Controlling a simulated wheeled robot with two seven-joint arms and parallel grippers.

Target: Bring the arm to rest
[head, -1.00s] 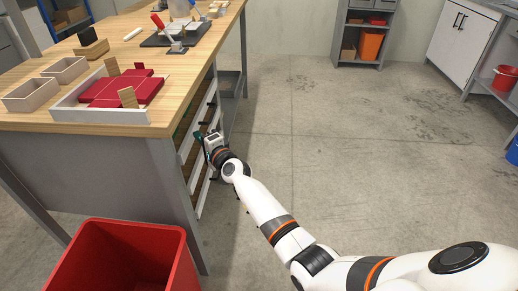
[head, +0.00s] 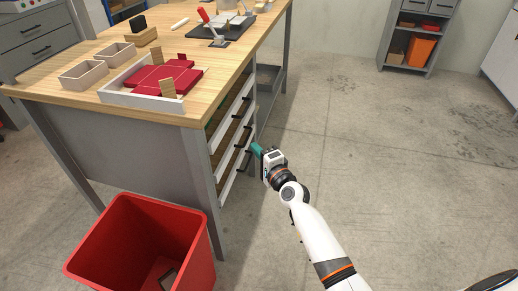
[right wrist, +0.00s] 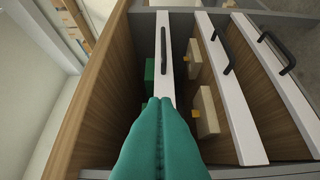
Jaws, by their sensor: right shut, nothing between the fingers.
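My right gripper (head: 257,151) is beside the drawer side of the workbench, at the height of the drawers, with its teal fingers toward them. In the right wrist view, the two teal fingers (right wrist: 160,112) are pressed together with nothing between them. The white arm comes in from the lower right of the head view. The fingertips overlap the edge of a white drawer front (right wrist: 165,55) in the right wrist view; I cannot tell whether they touch it. My left gripper is not in view.
Several white-fronted drawers (head: 240,118) with dark handles stand partly out. A red bin (head: 150,235) stands on the floor at lower left. The wooden bench top (head: 75,75) carries a white tray (head: 118,98) with a red box blank (head: 150,80). The floor (head: 400,165) to the right is clear.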

